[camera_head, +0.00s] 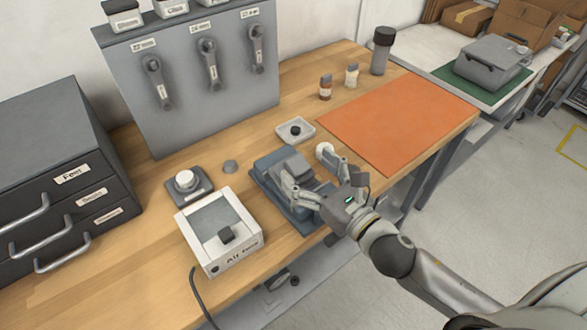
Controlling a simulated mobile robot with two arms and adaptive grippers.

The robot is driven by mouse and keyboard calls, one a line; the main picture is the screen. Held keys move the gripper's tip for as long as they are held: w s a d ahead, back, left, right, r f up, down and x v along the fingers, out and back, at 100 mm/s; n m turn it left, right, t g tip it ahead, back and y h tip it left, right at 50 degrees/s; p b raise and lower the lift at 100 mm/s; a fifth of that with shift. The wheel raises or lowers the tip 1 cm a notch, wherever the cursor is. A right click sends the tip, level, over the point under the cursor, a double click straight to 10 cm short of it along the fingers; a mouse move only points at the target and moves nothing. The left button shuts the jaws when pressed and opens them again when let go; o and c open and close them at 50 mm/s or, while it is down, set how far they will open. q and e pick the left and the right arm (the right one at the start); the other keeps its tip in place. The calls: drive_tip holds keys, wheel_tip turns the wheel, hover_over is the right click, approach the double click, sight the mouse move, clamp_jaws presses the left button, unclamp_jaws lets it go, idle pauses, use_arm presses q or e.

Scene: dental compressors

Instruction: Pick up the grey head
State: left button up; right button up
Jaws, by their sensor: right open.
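A grey block (288,161), which looks like the grey head, sits in or on a blue-grey holder (268,182) near the bench's front edge. My right gripper (306,162) comes in from the lower right with its fingers spread over the holder. One finger is beside the grey block and the other is farther right. The gripper is open, and nothing shows held between its fingers. The fingers and palm hide part of the block and holder, so I cannot tell whether a finger touches the block. My left gripper is not in view.
A white dish (308,136) with a black part lies behind the holder. A white box (240,257) and white-knobbed device (186,182) stand left. A grey panel (140,62) with hanging tools rises behind. An orange mat (396,118) lies clear at right, with small bottles (325,89) behind.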

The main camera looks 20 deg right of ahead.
sight(295, 158)
drive_tip(key=x, duration=0.2)
drive_tip(key=p+x, duration=0.1)
drive_tip(key=x, duration=0.1)
drive_tip(key=shift+w+a+f, duration=0.15)
drive_tip(key=shift+w+f, duration=0.1)
drive_tip(key=shift+w, duration=0.25)
drive_tip(key=shift+c, duration=1.2)
drive_tip(key=c, duration=1.2)
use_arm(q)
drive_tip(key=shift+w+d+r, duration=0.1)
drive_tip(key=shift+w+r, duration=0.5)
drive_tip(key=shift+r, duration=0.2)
use_arm(e)
drive_tip(key=shift+c, duration=1.2)
drive_tip(key=shift+r, duration=0.1)
